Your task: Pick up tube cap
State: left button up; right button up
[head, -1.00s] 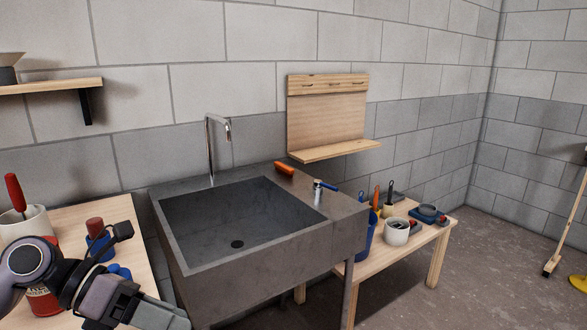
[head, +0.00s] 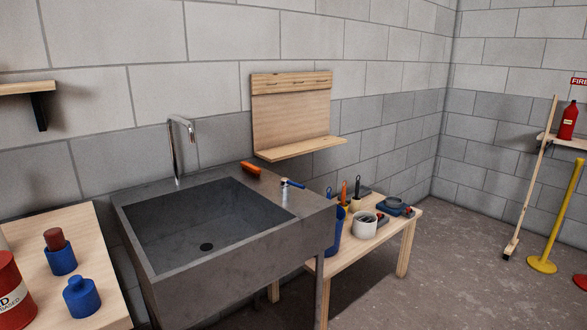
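I cannot make out anything that is clearly a tube cap. On the wooden table at the lower left, a blue jar with a dark red top (head: 54,240) stands behind a blue bottle (head: 81,297). On the sink's right rim, a small silver fitting with a blue lever (head: 291,184) stands upright, and an orange-handled item (head: 250,168) lies at the back rim. Neither of my grippers is in view.
The grey sink (head: 228,296) is empty. A red can (head: 12,292) is cut off at the left edge. A low bench (head: 351,255) right of the sink holds a white pot (head: 363,226) and tools. A broom (head: 531,190) and yellow post (head: 555,215) stand at the right; the floor between is clear.

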aim_at(82, 296)
jog(key=u, duration=1.35)
